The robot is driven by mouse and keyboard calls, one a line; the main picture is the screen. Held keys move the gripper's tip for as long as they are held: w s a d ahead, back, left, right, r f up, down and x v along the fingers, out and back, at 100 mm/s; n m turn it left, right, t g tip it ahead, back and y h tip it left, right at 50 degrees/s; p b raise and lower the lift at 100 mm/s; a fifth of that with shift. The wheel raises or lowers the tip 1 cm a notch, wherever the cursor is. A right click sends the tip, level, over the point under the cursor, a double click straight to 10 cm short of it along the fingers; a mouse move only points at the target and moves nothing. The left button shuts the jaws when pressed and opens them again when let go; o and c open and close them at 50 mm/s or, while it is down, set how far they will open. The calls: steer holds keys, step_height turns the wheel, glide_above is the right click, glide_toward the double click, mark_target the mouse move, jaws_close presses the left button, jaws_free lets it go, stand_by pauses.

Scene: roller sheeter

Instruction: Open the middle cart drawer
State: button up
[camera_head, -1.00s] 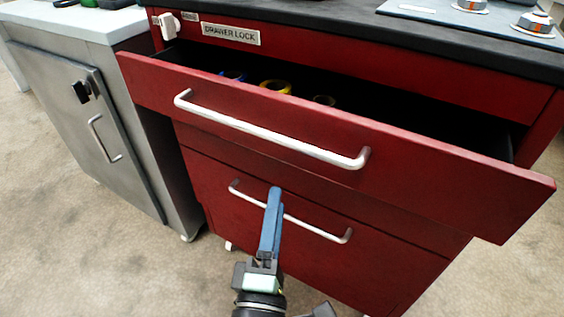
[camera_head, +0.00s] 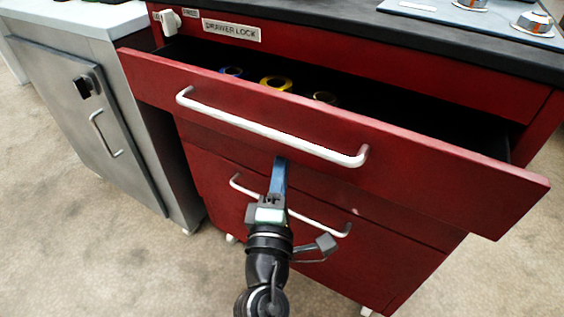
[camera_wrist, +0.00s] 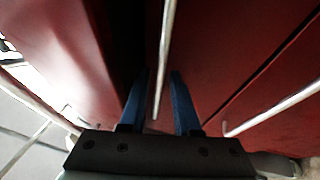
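The red cart's top drawer (camera_head: 420,165) stands pulled out, with a white bar handle (camera_head: 270,132). Below it is the middle drawer front (camera_head: 400,215), mostly covered by the top drawer; its handle is hidden in the head view. A lower handle (camera_head: 318,222) shows beneath. In the wrist view, a bar that appears to be the middle handle (camera_wrist: 166,40) runs between the two blue fingers of my gripper (camera_wrist: 159,78), with gaps on both sides. My gripper (camera_head: 280,162) is open, its tips under the top drawer's lower edge. Another bar (camera_wrist: 275,110) lies to the right.
Several tape rolls (camera_head: 276,83) lie in the open top drawer, which overhangs my gripper. A drawer lock label (camera_head: 231,30) with a white switch (camera_head: 171,22) sits above. A grey metal cabinet (camera_head: 60,100) stands at left. The floor (camera_head: 90,240) in front is clear.

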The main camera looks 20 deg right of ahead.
jaws_close()
stand_by(1.1)
